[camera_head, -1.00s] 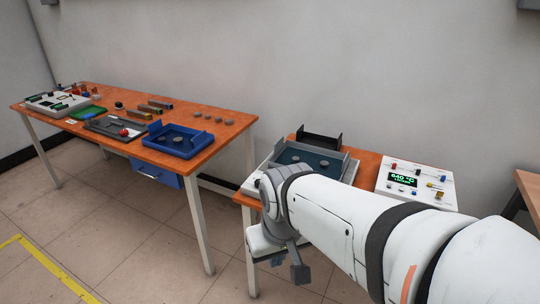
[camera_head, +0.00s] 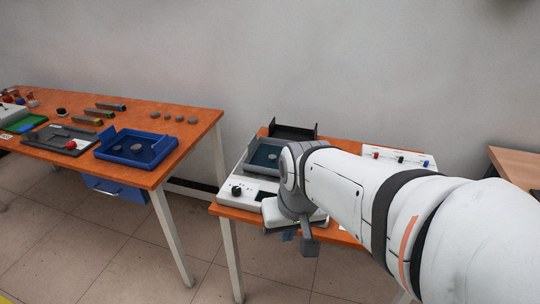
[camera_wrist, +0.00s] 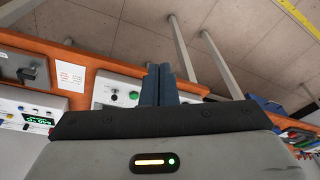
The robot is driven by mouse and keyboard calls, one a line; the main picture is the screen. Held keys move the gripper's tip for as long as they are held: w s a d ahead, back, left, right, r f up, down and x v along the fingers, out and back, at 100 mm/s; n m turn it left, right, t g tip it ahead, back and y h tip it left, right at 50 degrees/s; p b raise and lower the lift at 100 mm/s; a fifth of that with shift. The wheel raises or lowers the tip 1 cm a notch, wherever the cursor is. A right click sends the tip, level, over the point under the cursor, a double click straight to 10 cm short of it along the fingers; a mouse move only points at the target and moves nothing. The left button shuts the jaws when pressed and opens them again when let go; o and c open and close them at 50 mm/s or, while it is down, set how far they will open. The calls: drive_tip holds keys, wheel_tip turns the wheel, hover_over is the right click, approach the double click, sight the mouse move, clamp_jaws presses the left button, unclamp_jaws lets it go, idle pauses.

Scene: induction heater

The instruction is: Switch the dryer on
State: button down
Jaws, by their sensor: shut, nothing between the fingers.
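A white device (camera_head: 228,193) with a black knob stands on the right orange table, beside a grey-blue tray (camera_head: 262,157). No label on it can be read, so I cannot tell for sure that it is the dryer. In the wrist view a white panel (camera_wrist: 104,92) with a dark knob and a green button (camera_wrist: 133,95) shows just left of the fingertips. My gripper (camera_wrist: 160,84) is shut and empty, its dark blue fingers apart from the panel. In the head view my gripper (camera_head: 288,236) hangs low at the table's front edge, and my arm hides part of the table.
A white control box (camera_head: 375,154) sits behind my arm, partly hidden. Its green display (camera_wrist: 39,120) shows in the wrist view. A black holder (camera_head: 293,132) stands at the back. The left table (camera_head: 200,119) holds a blue tray (camera_head: 108,152); a floor gap separates the tables.

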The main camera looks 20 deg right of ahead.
drive_tip(key=w+d+f+m+t+b, duration=0.1)
drive_tip(key=w+d+f+m+b, duration=0.1)
drive_tip(key=d, duration=0.6)
drive_tip(key=w+d+f+m+t+b, duration=0.1)
drive_tip(key=w+d+f+m+b, duration=0.1)
drive_tip(key=w+d+f+m, duration=0.2)
drive_tip(key=w+d+m, duration=0.3)
drive_tip(key=d+m, duration=0.1)
drive_tip(key=d, duration=0.1)
drive_tip(key=shift+d+f+m+t, duration=0.25)
drive_tip(key=shift+d+m+t, duration=0.05)
drive_tip(key=b+x, duration=0.2)
drive_tip(key=x, duration=0.8)
drive_tip(key=shift+a+f+b, duration=0.15)
drive_tip(key=shift+f+b, duration=0.05)
drive_tip(key=shift+b, duration=0.15)
drive_tip(key=shift+w+a+r+p, duration=0.15)
drive_tip(key=shift+w+r+p, duration=0.15)
drive_tip(key=shift+w, duration=0.3)
drive_tip(key=shift+w+a+r+p, duration=0.1)
drive_tip(key=shift+w+r+p, duration=0.15)
drive_tip(key=shift+w, duration=0.35)
drive_tip(key=shift+w+a, duration=0.1)
drive_tip(key=shift+w, duration=0.6)
